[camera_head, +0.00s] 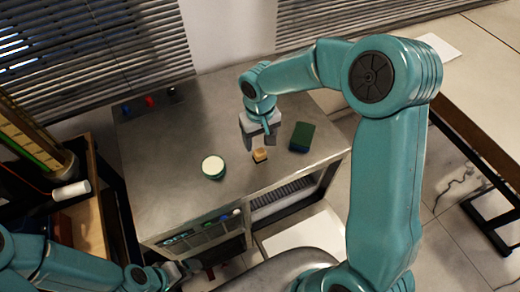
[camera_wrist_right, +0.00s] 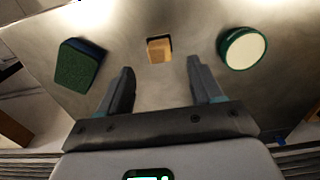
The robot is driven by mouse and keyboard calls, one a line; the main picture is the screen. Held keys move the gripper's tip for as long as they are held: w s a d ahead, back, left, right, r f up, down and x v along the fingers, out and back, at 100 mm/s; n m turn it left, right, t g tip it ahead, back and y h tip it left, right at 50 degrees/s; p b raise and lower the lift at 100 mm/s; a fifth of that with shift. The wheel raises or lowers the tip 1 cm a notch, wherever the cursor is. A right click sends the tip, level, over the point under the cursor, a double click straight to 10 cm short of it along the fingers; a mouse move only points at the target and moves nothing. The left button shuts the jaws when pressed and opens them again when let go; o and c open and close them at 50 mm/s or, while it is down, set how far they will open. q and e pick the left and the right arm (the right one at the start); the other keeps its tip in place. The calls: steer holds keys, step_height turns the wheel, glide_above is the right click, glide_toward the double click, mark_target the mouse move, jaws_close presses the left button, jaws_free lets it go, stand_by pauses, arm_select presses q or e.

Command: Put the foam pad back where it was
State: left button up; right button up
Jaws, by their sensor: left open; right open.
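A green block with dark blue sides (camera_head: 302,137) lies on the metal worktop, right of my right gripper; it also shows at left in the right wrist view (camera_wrist_right: 78,65). A small tan block (camera_head: 260,156) sits on the worktop just in front of that gripper, with a dark edge around it in the right wrist view (camera_wrist_right: 159,50). Which of the two is the foam pad I cannot tell. My right gripper (camera_head: 260,141) is open and empty, its fingers either side of the tan block's line and short of it. My left gripper (camera_head: 186,269) is open, low at the front edge.
A round green-rimmed thing with a white face (camera_head: 213,167) stands on the metal worktop (camera_head: 165,195), left of the tan block. Small coloured knobs (camera_head: 150,101) line the back left. A wooden shelf (camera_head: 88,225) stands at left.

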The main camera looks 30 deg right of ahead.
mark_target(260, 153)
steer(key=shift+r, duration=2.35)
